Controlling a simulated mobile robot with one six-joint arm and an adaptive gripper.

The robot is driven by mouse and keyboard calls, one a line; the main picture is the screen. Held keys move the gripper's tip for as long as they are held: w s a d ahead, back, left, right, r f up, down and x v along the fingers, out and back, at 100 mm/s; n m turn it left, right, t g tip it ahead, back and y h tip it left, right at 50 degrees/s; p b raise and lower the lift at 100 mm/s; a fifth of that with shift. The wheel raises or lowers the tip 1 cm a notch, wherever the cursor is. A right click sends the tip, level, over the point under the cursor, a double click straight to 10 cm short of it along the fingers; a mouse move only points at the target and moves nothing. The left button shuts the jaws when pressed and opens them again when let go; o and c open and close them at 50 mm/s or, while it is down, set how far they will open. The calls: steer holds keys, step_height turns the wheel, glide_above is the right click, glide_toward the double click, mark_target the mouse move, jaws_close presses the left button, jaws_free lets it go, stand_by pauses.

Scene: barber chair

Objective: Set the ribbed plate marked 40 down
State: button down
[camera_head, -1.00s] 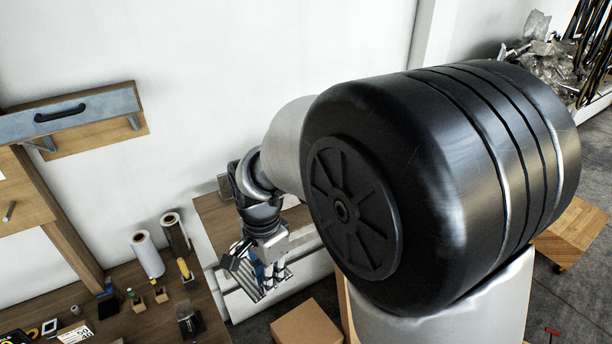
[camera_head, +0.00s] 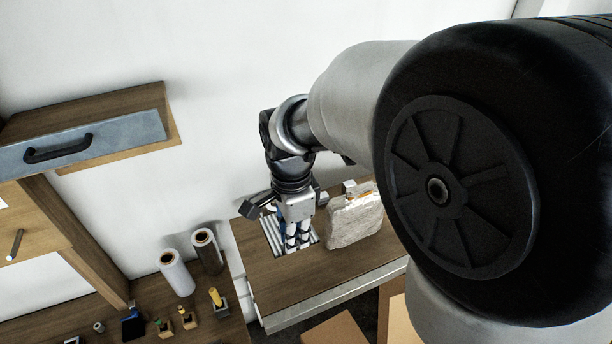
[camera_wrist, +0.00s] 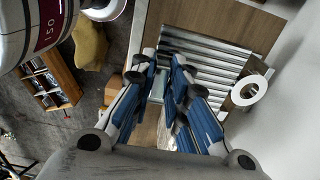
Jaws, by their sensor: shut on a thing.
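The ribbed plate (camera_head: 273,238) is a pale metal piece with parallel ridges. It is over the wooden tabletop (camera_head: 290,279), beside and partly behind my fingers. My gripper (camera_head: 297,240) points down and is shut on the plate. In the wrist view the plate (camera_wrist: 214,75) lies beyond and to the right of the blue-padded fingers of my gripper (camera_wrist: 168,72), with the wood behind it. The mark 40 is not readable. I cannot tell whether the plate touches the tabletop.
A rough whitish block (camera_head: 355,217) stands on the tabletop just right of my gripper. A white roll (camera_head: 176,273) and a dark roll (camera_head: 207,250) stand to the left. The front of the tabletop is clear. A wall drawer (camera_head: 85,142) juts out at upper left.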

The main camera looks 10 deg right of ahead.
step_height(320, 180, down, 18)
steer(key=shift+s+r+b, duration=0.15)
steer(key=shift+r+b, duration=0.05)
steer(key=shift+b, duration=0.5)
steer(key=shift+f, duration=0.45)
steer(key=c, duration=1.6)
jaws_free()
steer(key=shift+o, duration=0.2)
